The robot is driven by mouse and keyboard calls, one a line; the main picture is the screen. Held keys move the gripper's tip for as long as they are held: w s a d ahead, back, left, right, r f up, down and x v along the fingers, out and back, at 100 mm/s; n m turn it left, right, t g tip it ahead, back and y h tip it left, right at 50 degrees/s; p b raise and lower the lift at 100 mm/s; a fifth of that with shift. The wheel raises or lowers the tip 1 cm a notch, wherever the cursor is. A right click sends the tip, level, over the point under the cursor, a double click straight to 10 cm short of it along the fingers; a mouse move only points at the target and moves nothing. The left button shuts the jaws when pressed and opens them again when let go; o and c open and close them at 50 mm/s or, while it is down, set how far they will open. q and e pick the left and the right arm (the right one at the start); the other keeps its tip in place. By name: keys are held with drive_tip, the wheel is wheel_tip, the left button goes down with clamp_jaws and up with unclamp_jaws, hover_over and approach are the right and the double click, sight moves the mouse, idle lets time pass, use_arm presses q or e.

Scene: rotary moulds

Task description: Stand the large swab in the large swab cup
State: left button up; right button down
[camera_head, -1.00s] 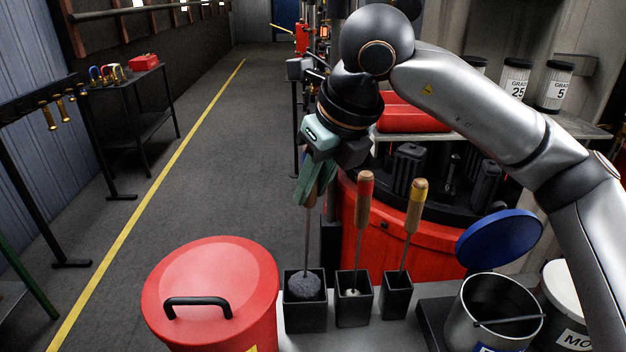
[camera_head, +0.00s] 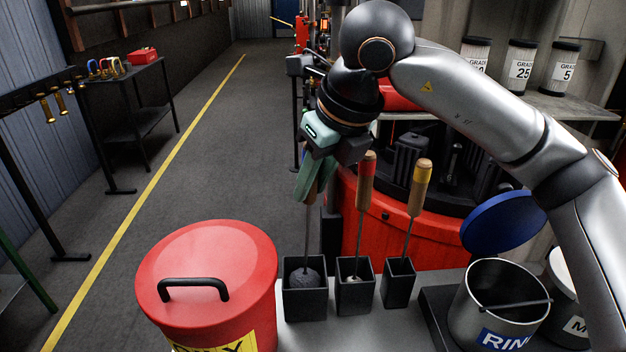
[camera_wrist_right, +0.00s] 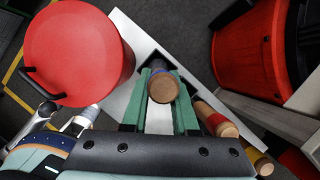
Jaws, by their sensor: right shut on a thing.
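The large swab has a round grey head (camera_head: 305,280), a thin metal shaft and a wooden handle whose end (camera_wrist_right: 163,90) faces the right wrist camera. My right gripper (camera_head: 308,188) is shut on the handle, its green fingers on either side. The swab is near upright. Its head is inside the leftmost dark square cup (camera_head: 305,306), the large swab cup, with the head's top visible below the rim. Whether the head touches the cup floor is hidden. My left gripper is not in view.
Two other swabs, red-banded (camera_head: 367,180) and yellow-banded (camera_head: 421,185), stand in neighbouring cups just right. A red lidded bin (camera_head: 208,262) is close on the left. A metal rinse pot (camera_head: 500,300) with a raised blue lid (camera_head: 503,222) stands at right.

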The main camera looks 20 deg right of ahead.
drive_tip(key=shift+f+b, duration=0.45)
idle(0.5)
drive_tip(key=c, duration=0.6)
unclamp_jaws()
drive_tip(key=v, duration=1.2)
drive_tip(key=shift+r, duration=0.25)
drive_tip(key=shift+d, duration=0.1)
